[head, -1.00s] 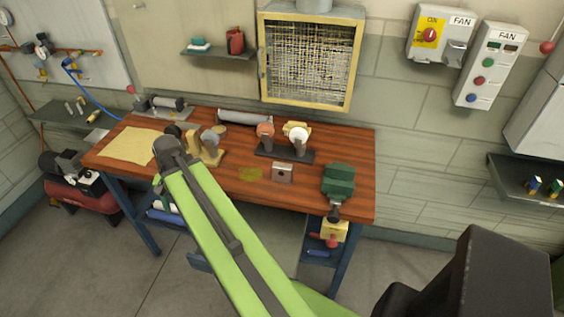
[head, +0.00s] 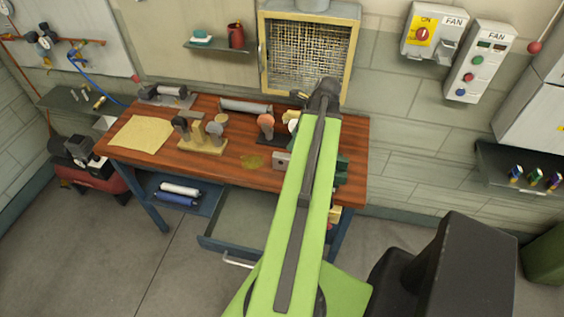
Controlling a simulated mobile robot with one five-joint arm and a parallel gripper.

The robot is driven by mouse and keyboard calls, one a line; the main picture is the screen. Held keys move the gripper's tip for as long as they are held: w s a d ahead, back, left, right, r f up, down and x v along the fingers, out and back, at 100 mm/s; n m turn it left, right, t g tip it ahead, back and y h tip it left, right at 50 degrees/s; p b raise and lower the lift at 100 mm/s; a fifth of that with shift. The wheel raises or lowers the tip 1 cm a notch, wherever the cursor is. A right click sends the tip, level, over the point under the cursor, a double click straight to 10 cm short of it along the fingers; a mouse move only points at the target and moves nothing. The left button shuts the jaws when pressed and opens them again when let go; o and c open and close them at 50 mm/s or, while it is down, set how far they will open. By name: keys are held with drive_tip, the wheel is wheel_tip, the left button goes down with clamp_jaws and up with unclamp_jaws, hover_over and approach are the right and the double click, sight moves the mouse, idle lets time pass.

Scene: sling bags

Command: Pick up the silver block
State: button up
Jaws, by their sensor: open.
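The silver block (head: 281,160) is a small grey metal cube with a dark mark on its front. It sits on the red-brown wooden bench top (head: 232,178), just left of my green arm. My gripper (head: 300,97) shows only in part at the far end of the arm, high over the back of the bench and in front of the yellow-framed mesh vent. It is open and apart from the block. Most of its jaws are hidden by my wrist.
A yellow stand with several tools (head: 201,143) is left of the block. A dark rack with round-headed tools (head: 266,124) is behind it. The green vise (head: 342,168) is partly hidden by my arm. An open drawer (head: 243,215) juts from the bench front.

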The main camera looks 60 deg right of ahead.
sight(282, 155)
drive_tip(key=b+x, duration=0.8)
drive_tip(key=x, duration=0.2)
drive_tip(key=shift+s+f, duration=0.15)
drive_tip(key=shift+f, duration=0.05)
drive_tip(key=shift+w+f+b, duration=0.25)
drive_tip(key=shift+f+b, duration=0.05)
drive_tip(key=shift+b, duration=0.15)
drive_tip(key=shift+r, duration=0.1)
drive_tip(key=b+x, duration=0.4)
drive_tip(key=x, duration=0.1)
drive_tip(key=shift+f+b, duration=0.2)
drive_tip(key=shift+b, duration=0.2)
drive_tip(key=shift+r, duration=0.15)
clamp_jaws()
